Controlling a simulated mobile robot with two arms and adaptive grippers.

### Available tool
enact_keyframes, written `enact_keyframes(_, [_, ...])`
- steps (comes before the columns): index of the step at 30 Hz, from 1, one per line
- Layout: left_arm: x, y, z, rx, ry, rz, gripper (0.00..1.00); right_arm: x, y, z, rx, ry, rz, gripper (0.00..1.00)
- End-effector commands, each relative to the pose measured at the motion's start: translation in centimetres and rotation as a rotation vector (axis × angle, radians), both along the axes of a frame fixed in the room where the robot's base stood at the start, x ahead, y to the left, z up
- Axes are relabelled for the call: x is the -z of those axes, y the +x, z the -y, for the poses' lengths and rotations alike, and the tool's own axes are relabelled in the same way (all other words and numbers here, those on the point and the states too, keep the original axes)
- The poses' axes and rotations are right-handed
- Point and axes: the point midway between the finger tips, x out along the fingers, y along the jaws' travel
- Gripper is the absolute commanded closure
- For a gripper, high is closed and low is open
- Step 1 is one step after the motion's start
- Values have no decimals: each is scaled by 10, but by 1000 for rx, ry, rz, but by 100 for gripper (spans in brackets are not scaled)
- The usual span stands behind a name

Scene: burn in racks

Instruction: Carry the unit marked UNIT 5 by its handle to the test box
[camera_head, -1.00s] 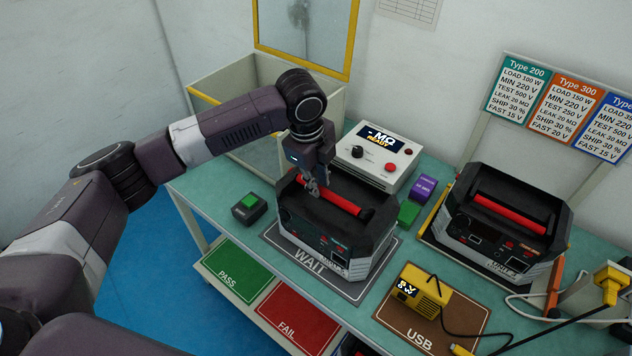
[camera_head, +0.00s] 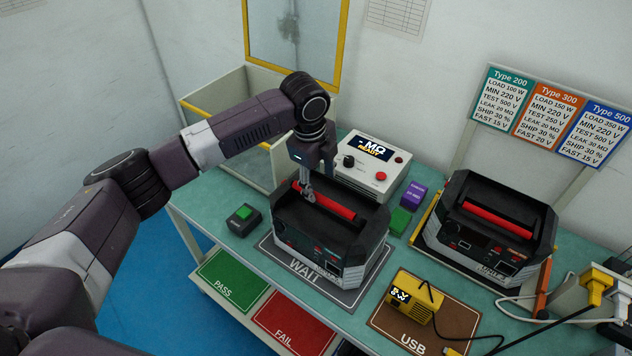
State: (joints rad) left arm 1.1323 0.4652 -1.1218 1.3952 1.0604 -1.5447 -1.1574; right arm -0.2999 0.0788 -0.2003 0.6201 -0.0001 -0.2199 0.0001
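A black and grey unit (camera_head: 333,238) with a red handle (camera_head: 327,201) stands upright on the dark WAIT mat (camera_head: 283,258). A second, similar unit (camera_head: 488,236) with a red handle stands to the right. The number on each front label is too small to read surely. My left gripper (camera_head: 306,193) points down at the left end of the first unit's handle. Its fingers overlap the handle, but whether they are closed on it is unclear. The open box (camera_head: 232,108) with yellow edging and a raised window lid, seemingly the test box, stands behind my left arm. My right gripper is not in view.
A white meter (camera_head: 370,167) reading READY stands just behind the first unit. A green-button box (camera_head: 244,219), green and purple blocks (camera_head: 413,195), a yellow USB device (camera_head: 412,294) and cables crowd the table. PASS (camera_head: 232,280) and FAIL (camera_head: 293,321) mats lie on a lower shelf.

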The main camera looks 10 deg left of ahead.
Motion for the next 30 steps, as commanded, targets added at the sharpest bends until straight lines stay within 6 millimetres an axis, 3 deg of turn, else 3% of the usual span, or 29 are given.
enact_keyframes(9, [0, 6, 4, 1, -4, 4, 40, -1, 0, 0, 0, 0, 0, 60])
enact_keyframes(10, [0, 6, 4, 2, -4, 4, 33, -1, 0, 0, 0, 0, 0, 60])
enact_keyframes(15, [0, 6, 4, 1, -3, 2, 16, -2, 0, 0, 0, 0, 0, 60])
enact_keyframes(30, [-1, 5, 3, 1, -1, 2, 13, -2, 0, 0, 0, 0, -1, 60])
